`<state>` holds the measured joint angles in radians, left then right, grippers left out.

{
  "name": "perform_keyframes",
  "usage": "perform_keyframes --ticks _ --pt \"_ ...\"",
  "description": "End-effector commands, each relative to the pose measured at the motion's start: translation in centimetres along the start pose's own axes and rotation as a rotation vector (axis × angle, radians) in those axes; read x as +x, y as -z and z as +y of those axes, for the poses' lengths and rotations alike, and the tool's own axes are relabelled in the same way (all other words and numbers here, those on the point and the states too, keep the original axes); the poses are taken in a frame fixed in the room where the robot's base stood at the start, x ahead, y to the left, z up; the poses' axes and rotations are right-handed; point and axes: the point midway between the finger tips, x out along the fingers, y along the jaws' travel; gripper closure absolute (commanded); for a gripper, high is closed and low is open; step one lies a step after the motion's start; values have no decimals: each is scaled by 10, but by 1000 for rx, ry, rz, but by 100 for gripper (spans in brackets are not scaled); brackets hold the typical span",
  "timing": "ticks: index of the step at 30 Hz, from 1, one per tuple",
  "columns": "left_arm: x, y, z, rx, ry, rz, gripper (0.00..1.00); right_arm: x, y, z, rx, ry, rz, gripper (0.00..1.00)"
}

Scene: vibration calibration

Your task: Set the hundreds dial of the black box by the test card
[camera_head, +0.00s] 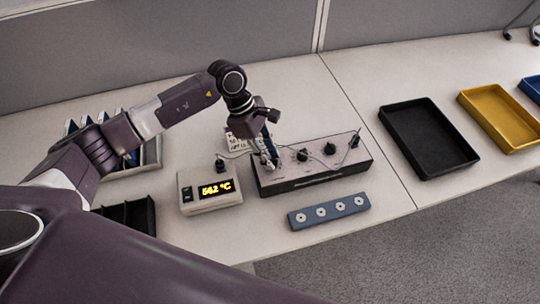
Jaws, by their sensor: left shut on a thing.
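The black box (318,180) stands on the white table in the middle of the head view. Two black dials show on its top, a middle one (302,155) and a right one (330,149). My left gripper (269,159) points down at the left end of the box top. It is shut on the leftmost dial, the hundreds dial, which its fingers mostly hide. The test card (238,144) is behind the box's left end, partly covered by the gripper; its writing is too small to read. My right gripper is out of view.
A beige meter (207,201) reading about 56.2 °C stands left of the box, and thin cables run over the box. A blue-grey strip (328,211) with several round fittings lies in front. Black (452,164) and yellow (505,142) trays are at right.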

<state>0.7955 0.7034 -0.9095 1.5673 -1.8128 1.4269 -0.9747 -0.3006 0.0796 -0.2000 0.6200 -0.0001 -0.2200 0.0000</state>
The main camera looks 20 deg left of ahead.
Motion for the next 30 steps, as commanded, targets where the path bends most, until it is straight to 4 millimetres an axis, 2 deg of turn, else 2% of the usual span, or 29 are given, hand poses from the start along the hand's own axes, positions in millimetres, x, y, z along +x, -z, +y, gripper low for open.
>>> perform_keyframes --ticks 15,30 --pt "0 0 -1 -287 -123 -1 100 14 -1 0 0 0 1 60" --pt "-1 -1 -1 -344 -146 -1 100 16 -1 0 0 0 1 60"
